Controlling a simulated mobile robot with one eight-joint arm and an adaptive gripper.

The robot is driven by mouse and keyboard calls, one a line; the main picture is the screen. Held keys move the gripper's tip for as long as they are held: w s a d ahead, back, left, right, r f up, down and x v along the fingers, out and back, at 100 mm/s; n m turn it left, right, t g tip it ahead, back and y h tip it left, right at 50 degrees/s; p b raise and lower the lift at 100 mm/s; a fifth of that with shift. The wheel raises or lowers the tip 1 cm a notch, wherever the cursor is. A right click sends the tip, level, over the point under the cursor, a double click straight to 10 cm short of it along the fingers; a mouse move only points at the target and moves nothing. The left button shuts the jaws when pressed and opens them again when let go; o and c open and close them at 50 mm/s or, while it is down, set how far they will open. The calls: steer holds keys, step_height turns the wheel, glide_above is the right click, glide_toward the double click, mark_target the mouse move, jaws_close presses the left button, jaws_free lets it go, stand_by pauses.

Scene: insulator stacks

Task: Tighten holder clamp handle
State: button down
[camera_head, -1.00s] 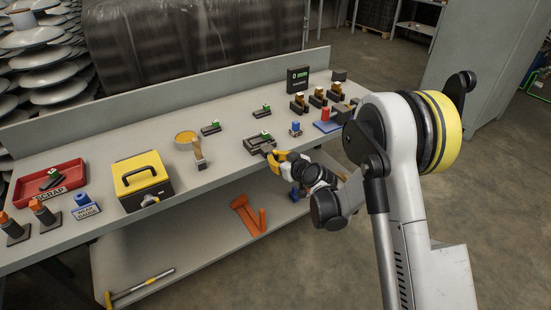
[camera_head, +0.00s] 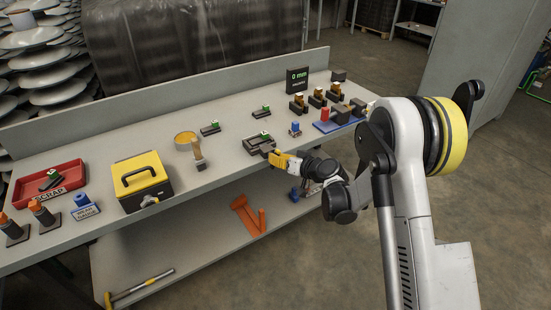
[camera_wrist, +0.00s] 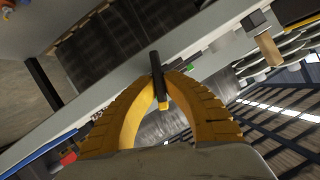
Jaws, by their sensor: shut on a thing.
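The holder (camera_head: 254,141) is a dark grey fixture at the front edge of the bench, with a green-topped piece in it. My gripper (camera_head: 272,154) is at its front right corner, reaching in from the right. In the wrist view, the two yellow fingers of my gripper (camera_wrist: 160,88) meet around a thin dark bar, the clamp handle (camera_wrist: 155,62). A pale yellow tip of the bar shows just below the fingertips. In the head view the handle is mostly hidden by the fingers, so how far it is turned is unclear.
On the bench (camera_head: 232,165) stand a yellow box (camera_head: 140,182), a red scrap tray (camera_head: 65,175), a brush (camera_head: 198,155), a blue mat (camera_head: 327,126) and a display reading 0 mm (camera_head: 297,78). An orange tool (camera_head: 246,215) is on the lower shelf.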

steer(key=m+y, duration=0.1)
steer(key=m, duration=0.1)
steer(key=m+y, duration=0.1)
steer(key=m, duration=0.1)
steer(key=shift+w+d+f+m+g+y, duration=0.15)
steer(key=shift+m+g+y, duration=0.15)
steer(key=shift+g+y, duration=0.1)
steer(key=m+y, duration=0.1)
steer(key=m, duration=0.1)
steer(key=shift+f+m+y, duration=0.1)
steer(key=shift+m+y, duration=0.2)
steer(key=shift+m, duration=0.1)
steer(key=shift+f+m+y, duration=0.1)
steer(key=shift+m+y, duration=0.5)
steer(key=shift+m, duration=0.6)
steer(key=shift+m+t, duration=0.3)
steer(key=shift+m, duration=0.1)
steer(key=c, duration=1.5)
jaws_free()
